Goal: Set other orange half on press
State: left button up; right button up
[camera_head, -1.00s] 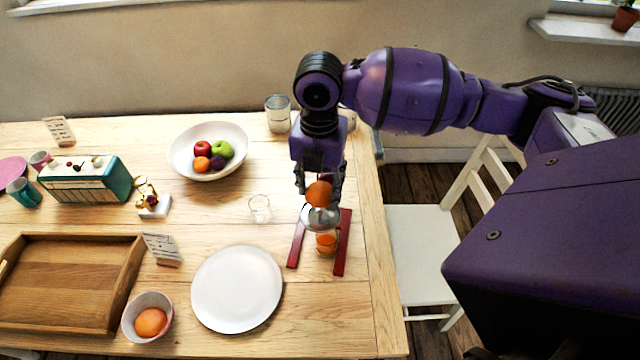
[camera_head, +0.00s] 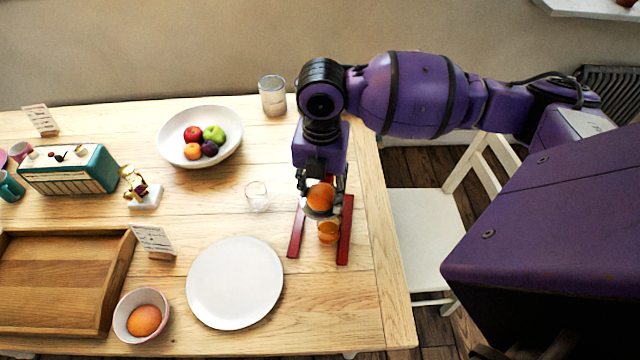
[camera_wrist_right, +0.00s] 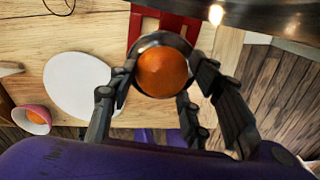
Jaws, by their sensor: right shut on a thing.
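The press has red legs (camera_head: 345,230) and a metal bowl, which shows best in the right wrist view (camera_wrist_right: 158,40). It stands near the table's right edge. A glass of orange juice (camera_head: 328,234) sits between its legs. My right gripper (camera_head: 321,189) points down over the press, shut on an orange half (camera_head: 320,198). In the right wrist view the orange half (camera_wrist_right: 162,72) shows inside the outline of the metal bowl; whether it touches the press is hard to tell. Another orange piece (camera_head: 144,321) lies in a small pink-white bowl (camera_head: 120,318). My left gripper is out of view.
A white plate (camera_head: 235,283) and an empty small glass (camera_head: 257,196) stand left of the press. A white chair (camera_head: 420,240) stands right of the table.

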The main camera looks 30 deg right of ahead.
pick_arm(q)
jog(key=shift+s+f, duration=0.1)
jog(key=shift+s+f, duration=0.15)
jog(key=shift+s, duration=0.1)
pick_arm(e)
jog(key=shift+r, duration=0.1)
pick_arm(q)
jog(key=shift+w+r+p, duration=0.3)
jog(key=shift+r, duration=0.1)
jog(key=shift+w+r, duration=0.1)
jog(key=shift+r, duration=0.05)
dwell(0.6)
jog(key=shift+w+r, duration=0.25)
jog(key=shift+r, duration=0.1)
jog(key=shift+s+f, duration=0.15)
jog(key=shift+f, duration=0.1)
pick_arm(e)
jog(key=shift+f, duration=0.6)
jog(key=o, duration=0.5)
jog(key=shift+c, duration=0.2)
